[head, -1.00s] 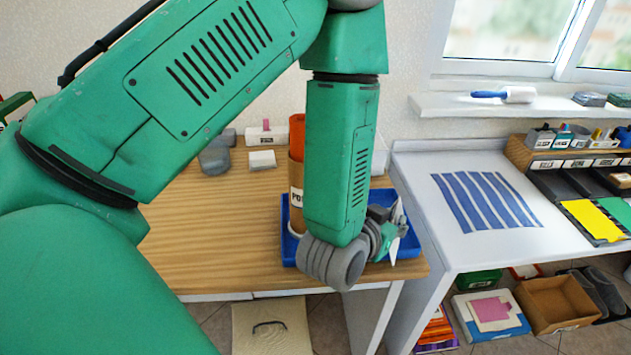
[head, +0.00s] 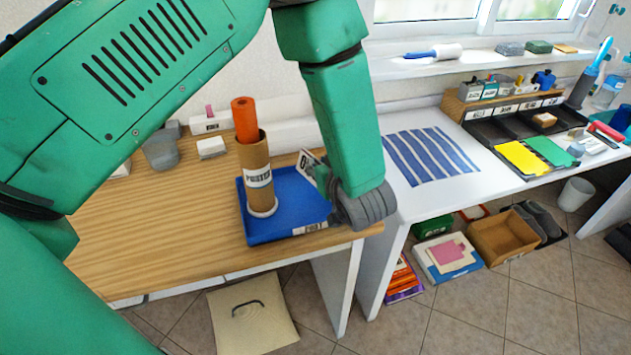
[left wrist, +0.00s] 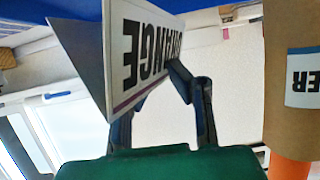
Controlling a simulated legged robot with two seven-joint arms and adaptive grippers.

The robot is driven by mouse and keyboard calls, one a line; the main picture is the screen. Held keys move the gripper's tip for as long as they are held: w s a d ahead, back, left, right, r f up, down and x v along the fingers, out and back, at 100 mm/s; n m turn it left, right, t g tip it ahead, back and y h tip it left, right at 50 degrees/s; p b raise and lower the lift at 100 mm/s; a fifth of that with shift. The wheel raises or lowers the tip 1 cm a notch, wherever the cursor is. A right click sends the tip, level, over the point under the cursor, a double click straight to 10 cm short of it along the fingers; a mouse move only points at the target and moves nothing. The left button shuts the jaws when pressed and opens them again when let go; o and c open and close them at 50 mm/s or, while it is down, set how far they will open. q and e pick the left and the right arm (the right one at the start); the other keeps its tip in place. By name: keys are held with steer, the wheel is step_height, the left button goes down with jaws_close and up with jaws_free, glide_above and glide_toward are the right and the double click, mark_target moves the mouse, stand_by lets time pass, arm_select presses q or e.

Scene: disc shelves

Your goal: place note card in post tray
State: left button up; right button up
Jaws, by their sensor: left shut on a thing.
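The note card (head: 308,164) is a white folded card with dark lettering. It also shows in the left wrist view (left wrist: 145,55), tilted, with a purple stripe along one edge. My left gripper (head: 322,180) is shut on it over the right part of the blue tray (head: 275,238). The tray's blue edge shows at the top of the left wrist view (left wrist: 225,7). The gripper partly hides the card and the tray's right side. I cannot tell whether the card touches the tray. My right gripper is not in view.
A cardboard poster tube (head: 257,205) with an orange roll (head: 244,120) stands upright in the tray's left part. A grey cup (head: 161,151) and white block (head: 211,147) sit behind left. The wooden desk's (head: 150,235) left part is clear. A white table (head: 400,190) adjoins right.

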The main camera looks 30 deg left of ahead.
arm_select(q)
steer(key=shift+d+f, duration=0.3)
steer(key=shift+d, duration=0.05)
steer(key=shift+d+f, duration=0.2)
steer(key=shift+f, duration=0.05)
steer(key=f, duration=0.1)
steer(key=a+f, duration=0.1)
steer(key=f, duration=0.1)
steer(key=shift+a+f, duration=0.1)
steer(key=shift+f, duration=0.05)
steer(key=shift+a, duration=0.45)
steer(key=o, duration=0.8)
steer(key=shift+d, duration=0.85)
steer(key=v, duration=1.1)
steer(key=shift+s+a, duration=0.25)
steer(key=shift+s, duration=0.1)
